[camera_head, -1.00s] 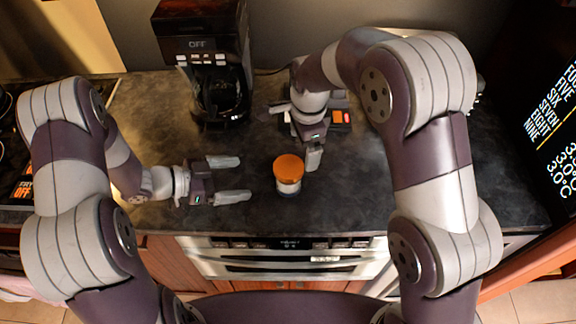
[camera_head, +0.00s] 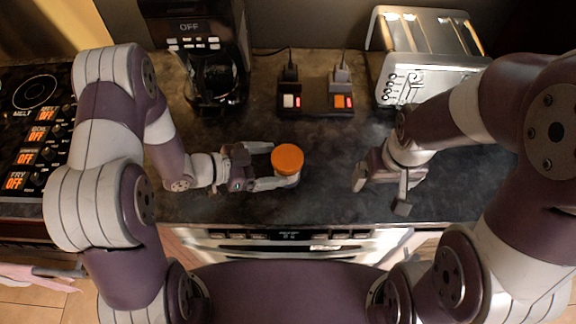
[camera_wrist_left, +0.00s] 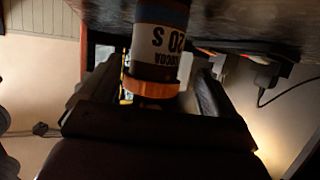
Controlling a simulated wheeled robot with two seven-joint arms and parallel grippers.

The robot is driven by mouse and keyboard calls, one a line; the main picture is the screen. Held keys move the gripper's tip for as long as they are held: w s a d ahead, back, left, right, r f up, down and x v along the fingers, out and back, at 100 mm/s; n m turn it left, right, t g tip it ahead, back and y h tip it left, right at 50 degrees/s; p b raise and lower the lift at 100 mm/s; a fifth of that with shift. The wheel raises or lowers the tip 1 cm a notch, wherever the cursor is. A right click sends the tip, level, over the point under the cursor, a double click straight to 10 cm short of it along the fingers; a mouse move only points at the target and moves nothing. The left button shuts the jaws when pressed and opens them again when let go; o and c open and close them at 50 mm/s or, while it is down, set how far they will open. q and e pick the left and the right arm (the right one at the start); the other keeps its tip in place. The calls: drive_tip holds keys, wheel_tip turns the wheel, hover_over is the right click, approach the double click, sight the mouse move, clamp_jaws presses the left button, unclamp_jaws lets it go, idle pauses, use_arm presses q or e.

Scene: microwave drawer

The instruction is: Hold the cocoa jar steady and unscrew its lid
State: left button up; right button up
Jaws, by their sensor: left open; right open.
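The cocoa jar (camera_head: 289,181) stands upright on the dark counter, its orange lid (camera_head: 287,158) on top. My left gripper (camera_head: 277,166) is open, with its fingers reaching to either side of the jar; I cannot tell whether they touch it. The left wrist view shows the jar's label (camera_wrist_left: 161,41) and the orange lid (camera_wrist_left: 150,88) between the fingers, upside down. My right gripper (camera_head: 381,193) is open and empty, to the right of the jar and well apart from it, pointing toward the counter's front.
A coffee maker (camera_head: 204,48) stands at the back left and a toaster (camera_head: 428,60) at the back right. Two switched sockets (camera_head: 316,102) with plugs lie between them. A stove (camera_head: 40,120) is at the far left. The counter between jar and right gripper is clear.

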sight(287, 165)
use_arm(q)
drive_tip(key=x, duration=0.2)
drive_tip(key=p+x, duration=0.1)
drive_tip(key=x, duration=0.1)
drive_tip(key=shift+s+d+f, duration=0.1)
drive_tip(key=shift+s+d, duration=0.05)
drive_tip(key=shift+s, duration=0.25)
drive_tip(key=shift+w+d+f, duration=0.25)
drive_tip(key=shift+d, duration=0.1)
drive_tip(key=shift+a, duration=0.15)
drive_tip(key=c, duration=1.2)
drive_tip(key=shift+r, duration=0.15)
